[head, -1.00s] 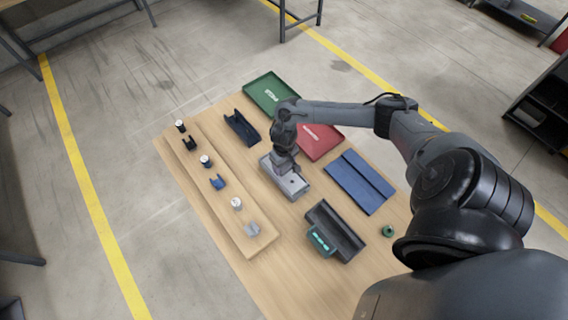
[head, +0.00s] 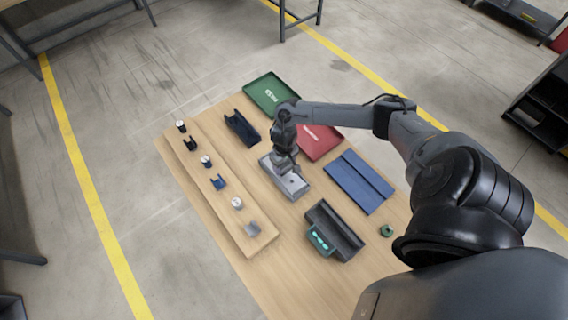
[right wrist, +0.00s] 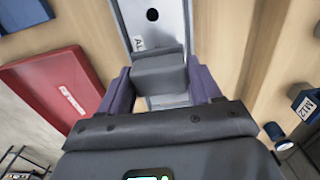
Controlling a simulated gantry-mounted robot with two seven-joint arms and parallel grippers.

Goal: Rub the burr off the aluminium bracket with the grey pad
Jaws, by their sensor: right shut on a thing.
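The aluminium bracket (head: 294,186) is a light grey, flat piece with a hole, lying on the wooden table near its middle. In the right wrist view the bracket (right wrist: 171,22) runs up from the gripper and bears a small "AL" label. My right gripper (right wrist: 160,78) is shut on the grey pad (right wrist: 160,72), a block held between its two purple-grey fingers, over the bracket's near part in that view. Whether the pad touches the bracket is hard to tell. No burr can be made out. My left gripper is not in view.
A red tray (head: 319,143) and a green tray (head: 271,92) lie beyond the bracket. A blue tray (head: 360,182) and a dark holder (head: 335,228) lie to its right. A wooden strip (head: 222,190) with several small parts runs along the left.

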